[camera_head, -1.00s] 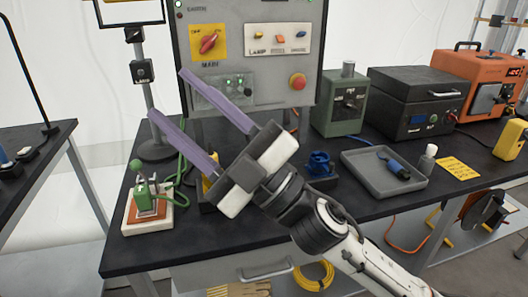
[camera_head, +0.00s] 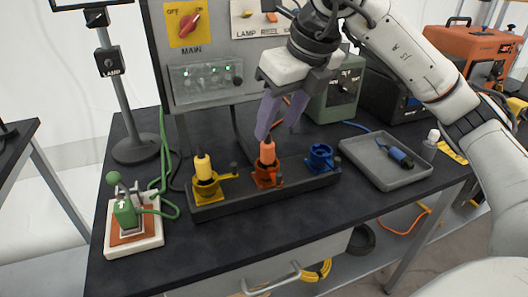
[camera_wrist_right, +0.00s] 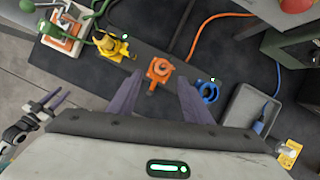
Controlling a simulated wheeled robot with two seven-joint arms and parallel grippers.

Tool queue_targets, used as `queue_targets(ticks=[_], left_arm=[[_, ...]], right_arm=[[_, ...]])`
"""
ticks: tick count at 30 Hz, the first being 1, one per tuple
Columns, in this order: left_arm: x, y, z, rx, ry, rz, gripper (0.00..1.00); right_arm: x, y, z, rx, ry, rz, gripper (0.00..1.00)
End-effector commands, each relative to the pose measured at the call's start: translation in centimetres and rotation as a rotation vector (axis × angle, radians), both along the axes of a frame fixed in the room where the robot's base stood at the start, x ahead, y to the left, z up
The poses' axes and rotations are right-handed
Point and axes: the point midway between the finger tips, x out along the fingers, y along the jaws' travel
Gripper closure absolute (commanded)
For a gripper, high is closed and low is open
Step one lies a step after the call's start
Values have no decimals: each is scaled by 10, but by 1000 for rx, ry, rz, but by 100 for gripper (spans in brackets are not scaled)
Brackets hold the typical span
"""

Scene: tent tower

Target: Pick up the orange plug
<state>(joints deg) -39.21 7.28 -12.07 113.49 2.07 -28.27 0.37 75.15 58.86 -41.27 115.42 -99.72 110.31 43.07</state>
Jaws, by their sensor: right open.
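The orange plug (camera_head: 267,151) stands upright in the orange socket (camera_head: 266,177), the middle one of a dark rail (camera_head: 222,205). My right gripper (camera_head: 278,132) is open, its purple fingers pointing down at the plug's top. In the head view one finger overlaps the plug's upper end. In the right wrist view the plug (camera_wrist_right: 158,70) shows between and slightly beyond the fingertips, with no clear contact. My left gripper (camera_wrist_right: 52,98) shows small at the left of the right wrist view; its jaw opening is unclear.
A yellow plug (camera_head: 203,167) stands in a yellow socket left of it. A blue socket (camera_head: 320,157) without a plug is at right. A grey tray (camera_head: 400,180) holds a blue plug (camera_head: 401,157). A green lever switch (camera_head: 126,212) stands left. The control panel (camera_head: 205,120) rises behind.

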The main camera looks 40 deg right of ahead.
Motion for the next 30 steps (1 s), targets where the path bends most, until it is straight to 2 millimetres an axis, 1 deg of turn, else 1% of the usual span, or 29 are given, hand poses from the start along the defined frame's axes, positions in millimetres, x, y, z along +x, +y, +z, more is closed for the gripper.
queue_targets(ticks=[1, 3, 6, 11, 18, 21, 29, 30], left_arm=[[-1, 0, -2, 0, 2, 0, 69], [-1, 0, -3, 1, 4, 0, 69], [-2, 0, -4, 1, 8, -1, 69], [-3, 0, -4, 2, 8, -2, 69], [-2, -1, -3, 1, 6, -3, 69], [-2, -1, -2, 0, 4, -2, 69], [-1, -1, -2, 0, 3, -2, 69], [-1, -1, -2, 0, 3, -2, 69]], right_arm=[[2, -1, -10, -2, 6, -2, 55], [6, 0, -21, -2, 7, 1, 55], [12, 0, -32, -1, 5, 1, 55], [16, 1, -42, 1, 3, 3, 55], [30, -3, -74, 1, 6, 4, 55], [34, -2, -83, 1, 4, 5, 55], [36, -2, -86, 2, 1, 6, 55], [36, -2, -86, 2, 1, 6, 57]])
